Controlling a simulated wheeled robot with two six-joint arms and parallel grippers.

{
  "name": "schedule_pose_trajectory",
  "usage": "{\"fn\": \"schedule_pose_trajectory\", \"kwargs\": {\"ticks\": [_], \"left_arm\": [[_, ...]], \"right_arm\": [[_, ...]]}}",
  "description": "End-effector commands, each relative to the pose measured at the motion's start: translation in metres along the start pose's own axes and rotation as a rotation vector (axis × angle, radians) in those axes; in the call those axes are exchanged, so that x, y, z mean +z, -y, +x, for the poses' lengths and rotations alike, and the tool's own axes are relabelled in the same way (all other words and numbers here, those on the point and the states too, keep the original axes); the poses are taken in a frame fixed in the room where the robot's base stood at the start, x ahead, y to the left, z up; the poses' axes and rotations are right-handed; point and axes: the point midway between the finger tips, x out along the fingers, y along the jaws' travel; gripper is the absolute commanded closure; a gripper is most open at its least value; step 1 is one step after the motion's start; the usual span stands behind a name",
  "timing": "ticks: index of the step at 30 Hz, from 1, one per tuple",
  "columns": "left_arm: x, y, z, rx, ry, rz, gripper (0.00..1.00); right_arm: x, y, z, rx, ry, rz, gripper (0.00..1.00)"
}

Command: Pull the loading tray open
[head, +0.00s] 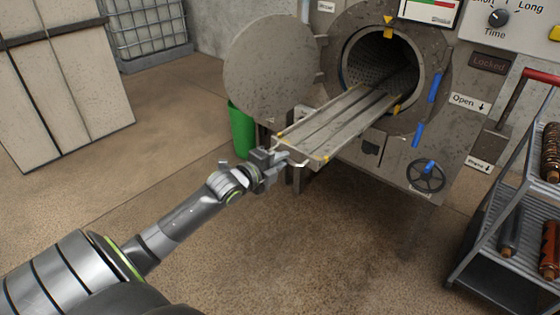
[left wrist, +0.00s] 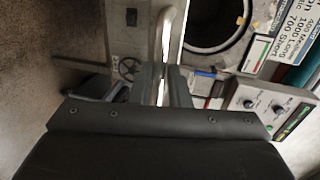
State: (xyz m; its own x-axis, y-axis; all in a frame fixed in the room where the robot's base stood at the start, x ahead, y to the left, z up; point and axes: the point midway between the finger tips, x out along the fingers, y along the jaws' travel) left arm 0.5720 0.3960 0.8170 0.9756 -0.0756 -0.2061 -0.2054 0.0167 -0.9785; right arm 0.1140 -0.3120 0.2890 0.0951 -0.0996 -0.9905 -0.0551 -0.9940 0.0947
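The grey slatted loading tray (head: 338,122) sticks out of the round drum opening (head: 382,62) toward the lower left, clear of the machine front for much of its length. Its metal handle (head: 297,160) is at the outer end. My left gripper (head: 280,157) is at that handle, at the tray's outer left corner. In the left wrist view the bright handle bar (left wrist: 164,35) runs down between the two fingers (left wrist: 163,88), which look closed on it. The exact finger contact is partly hidden. My right gripper is not in view.
The round door (head: 270,65) stands swung open at the left. A green bin (head: 241,128) is behind the tray end. A handwheel (head: 426,176) is below the opening. The floor in front is clear.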

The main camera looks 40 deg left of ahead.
Motion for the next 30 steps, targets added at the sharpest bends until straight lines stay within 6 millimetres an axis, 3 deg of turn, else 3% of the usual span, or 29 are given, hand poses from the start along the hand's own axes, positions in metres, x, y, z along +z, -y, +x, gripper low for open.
{"fn": "schedule_pose_trajectory", "kwargs": {"ticks": [4, 16, 30], "left_arm": [[0.000, 0.000, 0.000, 0.000, 0.000, 0.000, 0.66], [0.001, 0.000, -0.008, 0.002, 0.000, 0.002, 0.66], [0.000, 0.002, -0.089, 0.004, -0.002, 0.005, 0.66]], "right_arm": [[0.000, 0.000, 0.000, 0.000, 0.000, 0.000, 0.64], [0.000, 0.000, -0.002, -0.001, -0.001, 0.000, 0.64], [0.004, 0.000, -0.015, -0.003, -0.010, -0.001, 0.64]]}}
